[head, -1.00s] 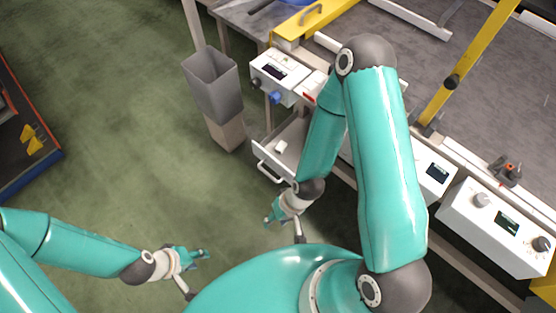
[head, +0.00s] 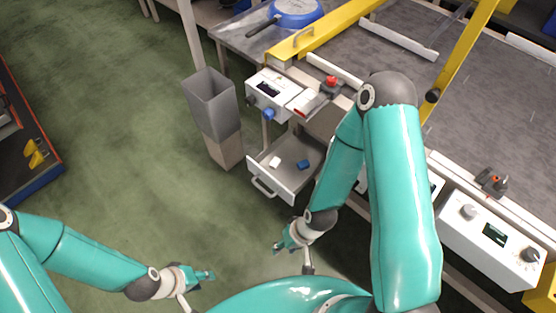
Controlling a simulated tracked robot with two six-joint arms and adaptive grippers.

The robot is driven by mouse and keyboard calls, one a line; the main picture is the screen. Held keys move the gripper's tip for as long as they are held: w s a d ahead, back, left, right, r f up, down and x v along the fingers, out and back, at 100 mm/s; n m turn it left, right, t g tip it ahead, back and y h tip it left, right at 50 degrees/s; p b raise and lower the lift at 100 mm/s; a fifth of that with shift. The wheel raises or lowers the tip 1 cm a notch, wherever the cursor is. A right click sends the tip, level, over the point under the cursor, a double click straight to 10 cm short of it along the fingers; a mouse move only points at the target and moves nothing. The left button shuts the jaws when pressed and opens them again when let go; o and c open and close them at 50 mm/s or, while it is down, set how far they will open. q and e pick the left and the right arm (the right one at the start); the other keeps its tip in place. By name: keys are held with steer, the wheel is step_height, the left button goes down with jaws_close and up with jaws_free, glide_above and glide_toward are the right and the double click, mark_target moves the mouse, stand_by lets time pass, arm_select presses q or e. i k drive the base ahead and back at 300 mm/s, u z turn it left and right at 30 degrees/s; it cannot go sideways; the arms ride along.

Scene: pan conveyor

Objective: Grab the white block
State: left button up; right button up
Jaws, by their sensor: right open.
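The small white block (head: 274,162) lies in the open drawer (head: 287,187), towards its left side. A small blue block (head: 303,164) lies to its right in the same drawer. My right gripper (head: 279,246) is open and empty, below the drawer's front in the picture and apart from it. My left gripper (head: 209,275) is further left over the green floor, away from the drawer; its fingers are too small to tell open or shut.
A grey bin (head: 212,100) stands left of the drawer. A control box (head: 270,90) and a red button (head: 331,82) sit above the drawer. A blue pan (head: 290,12) is at the back.

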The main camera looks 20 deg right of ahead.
mark_target(273, 164)
steer(key=i, duration=0.85)
steer(key=u, duration=0.05)
